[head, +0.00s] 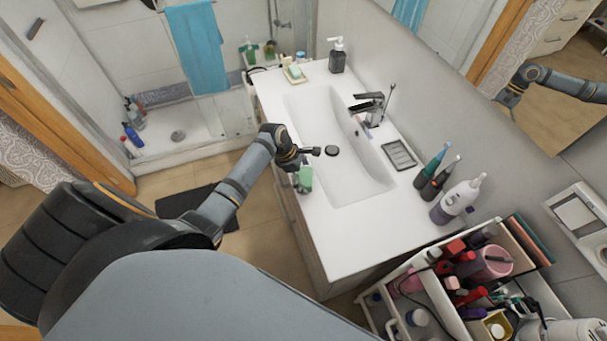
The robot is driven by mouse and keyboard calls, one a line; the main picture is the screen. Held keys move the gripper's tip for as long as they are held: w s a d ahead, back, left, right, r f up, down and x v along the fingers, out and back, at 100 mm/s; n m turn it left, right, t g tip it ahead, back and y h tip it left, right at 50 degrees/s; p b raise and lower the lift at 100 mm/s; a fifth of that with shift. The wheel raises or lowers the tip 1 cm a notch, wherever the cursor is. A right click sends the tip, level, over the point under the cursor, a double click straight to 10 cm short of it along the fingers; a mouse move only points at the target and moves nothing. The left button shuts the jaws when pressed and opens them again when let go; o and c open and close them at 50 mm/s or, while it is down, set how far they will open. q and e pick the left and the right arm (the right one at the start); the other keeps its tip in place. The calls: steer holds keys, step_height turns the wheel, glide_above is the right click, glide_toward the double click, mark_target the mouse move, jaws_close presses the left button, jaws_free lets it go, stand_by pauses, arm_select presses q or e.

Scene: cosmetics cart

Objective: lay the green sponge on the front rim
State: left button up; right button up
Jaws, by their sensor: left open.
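The green sponge (305,180) is a small light green block at the front rim (322,222) of the white washbasin. My left gripper (309,156) is just behind the sponge, over the rim, with one dark finger pointing toward the basin. It is open, and the sponge shows just below its fingers in the picture. I cannot tell whether they touch. My right gripper is not in view.
A soap dish (294,74) and dark dispenser (337,58) stand at the far end. Toothbrushes (433,167) and a bottle (457,201) stand right. A crowded cart (393,320) is nearer.

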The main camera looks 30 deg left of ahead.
arm_select(q)
steer(key=b+v, duration=0.2)
steer(key=v, duration=1)
